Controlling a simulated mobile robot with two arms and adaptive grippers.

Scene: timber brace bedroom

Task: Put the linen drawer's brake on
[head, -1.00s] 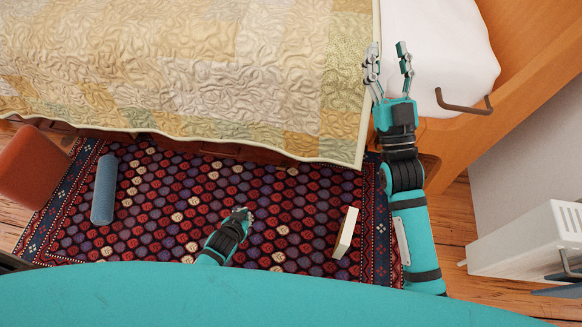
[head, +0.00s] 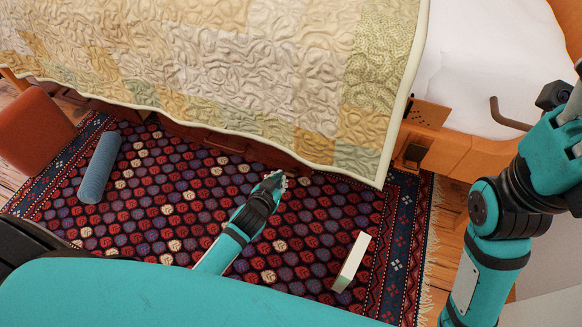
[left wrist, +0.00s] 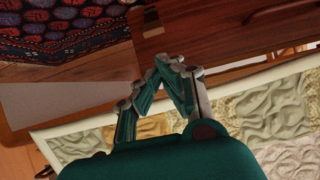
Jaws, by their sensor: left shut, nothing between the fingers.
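The linen drawer (head: 190,131) shows as a reddish-brown wooden front under the quilt's hanging edge, low beside the rug. Its upper part is hidden by the quilt. In the left wrist view a brown wooden face (left wrist: 235,22) lies just beyond the fingers, with a small dark fitting (left wrist: 152,20) on it; I cannot tell whether that is the brake. My left gripper (head: 275,181) is shut and empty, low over the rug and close to the drawer front. Its closed fingertips also show in the left wrist view (left wrist: 160,72). My right gripper (head: 572,120) is cut off at the right edge.
The quilt (head: 270,60) overhangs the bed's side. On the patterned rug (head: 165,215) lie a blue cylinder (head: 99,168) and a pale block (head: 351,262). A red-brown padded block (head: 35,140) stands at left. The rug's middle is clear.

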